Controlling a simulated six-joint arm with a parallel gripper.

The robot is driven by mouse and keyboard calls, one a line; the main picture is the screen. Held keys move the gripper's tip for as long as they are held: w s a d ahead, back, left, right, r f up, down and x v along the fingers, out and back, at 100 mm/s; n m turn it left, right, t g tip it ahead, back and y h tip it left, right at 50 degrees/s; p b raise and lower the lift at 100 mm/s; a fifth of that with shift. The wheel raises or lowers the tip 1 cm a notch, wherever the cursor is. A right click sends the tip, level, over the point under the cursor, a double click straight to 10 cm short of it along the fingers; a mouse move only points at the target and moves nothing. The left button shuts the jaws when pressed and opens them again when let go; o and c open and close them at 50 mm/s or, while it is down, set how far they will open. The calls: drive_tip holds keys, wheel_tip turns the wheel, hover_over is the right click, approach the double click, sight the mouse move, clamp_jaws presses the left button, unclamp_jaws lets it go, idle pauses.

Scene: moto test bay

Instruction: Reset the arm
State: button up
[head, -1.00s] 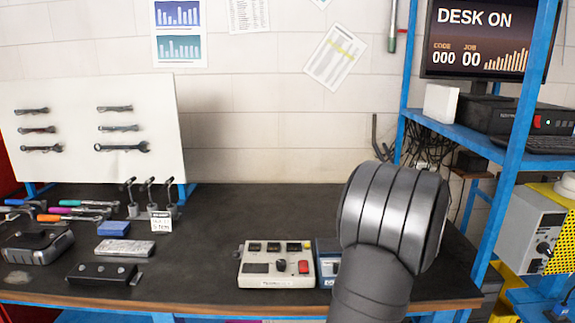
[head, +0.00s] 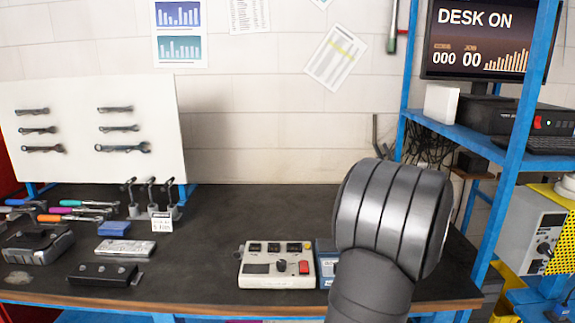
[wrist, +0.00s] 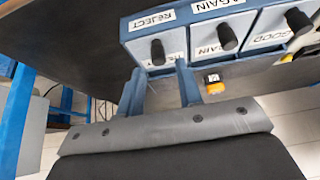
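My arm stands in front of the right part of the bench in the head view and hides what lies behind it. My gripper (wrist: 162,82) shows only in the wrist view. Its two fingers stand apart with nothing seen between them, so it is open and empty.
A beige control box (head: 277,268) with a red switch sits beside a partly hidden blue box (head: 325,262). Tools and a wrench board (head: 90,115) are at left. A blue shelf frame (head: 500,190) stands at right. The bench middle (head: 240,215) is clear. The monitor (head: 485,40) reads DESK ON.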

wheel_tip(320, 180, down, 2)
drive_tip(key=shift+f, duration=0.15)
drive_tip(key=w, duration=0.6)
drive_tip(key=shift+w, duration=0.4)
wheel_tip(320, 180, up, 9)
drive_tip(key=a+f+m, duration=0.1)
drive_tip(key=a, duration=0.3)
drive_tip(key=a+f+m+g, duration=0.1)
drive_tip(key=a, duration=0.3)
drive_tip(key=w+a+f+m+g, duration=0.1)
drive_tip(key=a, duration=0.3)
drive_tip(key=shift+a+f+m+y, duration=0.1)
drive_tip(key=shift+a+m+y, duration=0.25)
drive_tip(key=shift+m+y, duration=0.05)
drive_tip(key=a+f+m, duration=0.1)
drive_tip(key=a, duration=0.2)
drive_tip(key=s+a+m+g, duration=0.1)
drive_tip(key=a, duration=0.2)
drive_tip(key=a+f+m, duration=0.1)
drive_tip(key=a, duration=0.3)
drive_tip(key=shift+s+f+g, duration=0.15)
drive_tip(key=shift+f+g, duration=0.2)
drive_tip(key=shift+g, duration=0.05)
drive_tip(key=shift+s+a+f+m, duration=0.15)
drive_tip(key=shift+a+m, duration=0.35)
drive_tip(key=shift+a, duration=0.1)
drive_tip(key=shift+d, duration=0.15)
